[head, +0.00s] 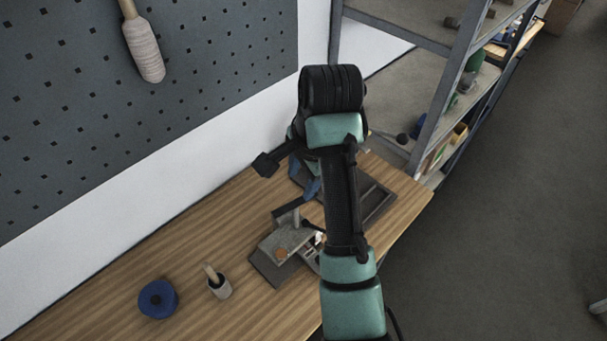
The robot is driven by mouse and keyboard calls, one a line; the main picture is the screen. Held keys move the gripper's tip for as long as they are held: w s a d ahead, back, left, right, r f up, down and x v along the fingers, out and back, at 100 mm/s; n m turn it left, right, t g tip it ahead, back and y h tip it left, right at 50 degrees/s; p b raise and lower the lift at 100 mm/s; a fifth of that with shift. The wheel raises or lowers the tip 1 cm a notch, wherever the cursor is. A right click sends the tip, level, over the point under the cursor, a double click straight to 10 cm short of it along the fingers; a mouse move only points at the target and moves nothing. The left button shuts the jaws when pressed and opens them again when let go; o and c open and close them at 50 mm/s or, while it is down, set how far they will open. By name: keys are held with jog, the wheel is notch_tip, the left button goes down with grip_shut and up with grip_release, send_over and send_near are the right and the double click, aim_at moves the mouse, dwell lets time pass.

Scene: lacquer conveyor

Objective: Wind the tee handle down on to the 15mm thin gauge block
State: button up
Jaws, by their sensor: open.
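A small grey fixture (280,243) stands on the wooden bench, left of my arm. A pale upright post rises from it, with a dark bar (290,208) across its top that looks like the tee handle. A copper-coloured round piece (281,253) lies on the fixture's plate. I cannot pick out the 15mm thin gauge block; small pieces beside the fixture are partly covered by my arm.
A dark tray (377,203) lies behind my arm at the right of the bench. A blue spool (158,299) and a grey cup (220,288) holding a wooden-handled tool stand front left. A pegboard (150,110) rises at left; metal shelving (462,75) stands at right.

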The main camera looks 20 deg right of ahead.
jog(key=shift+p+v, duration=1.15)
jog(key=shift+v, duration=0.05)
